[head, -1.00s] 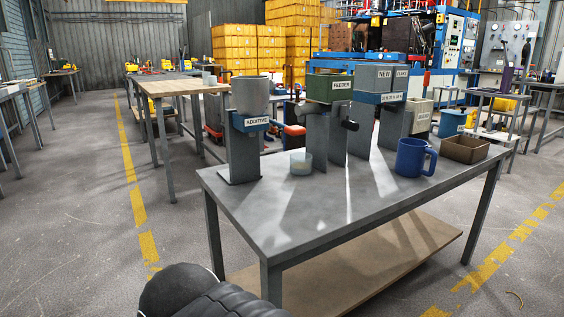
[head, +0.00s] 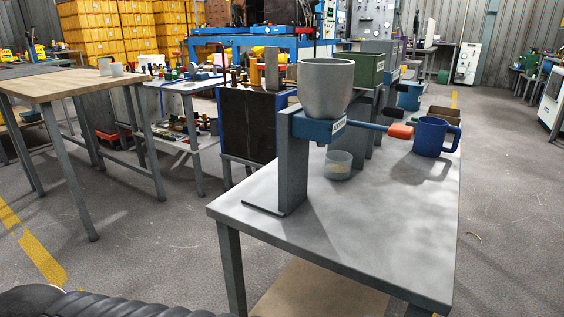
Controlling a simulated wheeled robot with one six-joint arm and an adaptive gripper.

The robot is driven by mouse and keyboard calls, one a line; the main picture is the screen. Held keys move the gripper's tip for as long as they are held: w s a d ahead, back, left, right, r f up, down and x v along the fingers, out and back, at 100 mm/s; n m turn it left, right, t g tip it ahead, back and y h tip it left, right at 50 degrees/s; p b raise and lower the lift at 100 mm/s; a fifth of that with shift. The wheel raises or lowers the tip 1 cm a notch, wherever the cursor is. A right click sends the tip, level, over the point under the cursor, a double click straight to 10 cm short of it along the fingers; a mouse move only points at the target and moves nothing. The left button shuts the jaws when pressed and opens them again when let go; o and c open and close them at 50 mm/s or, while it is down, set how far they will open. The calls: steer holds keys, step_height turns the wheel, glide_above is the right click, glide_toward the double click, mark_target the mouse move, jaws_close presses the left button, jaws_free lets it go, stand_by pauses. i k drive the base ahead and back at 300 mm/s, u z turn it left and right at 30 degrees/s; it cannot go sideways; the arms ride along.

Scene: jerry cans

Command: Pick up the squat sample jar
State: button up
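A squat, translucent jar (head: 338,166) with a pale layer low inside stands upright on the grey metal table (head: 345,240). It is just right of and behind the nearest dispenser stand (head: 293,170), below the blue bracket and its lever. Its rim and front are visible. My gripper is not in view; only a black ribbed part of my own body shows along the bottom left edge.
The nearest dispenser has a grey hopper (head: 326,86) and a lever with an orange-red end (head: 401,131) reaching right above the table. A blue mug (head: 431,137) and a brown box (head: 446,115) stand further right. More dispensers, including a green one (head: 363,68), stand behind. The table's front is clear.

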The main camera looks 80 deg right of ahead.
mark_target(337, 164)
steer(key=i, duration=1.55)
steer(key=z, duration=3.15)
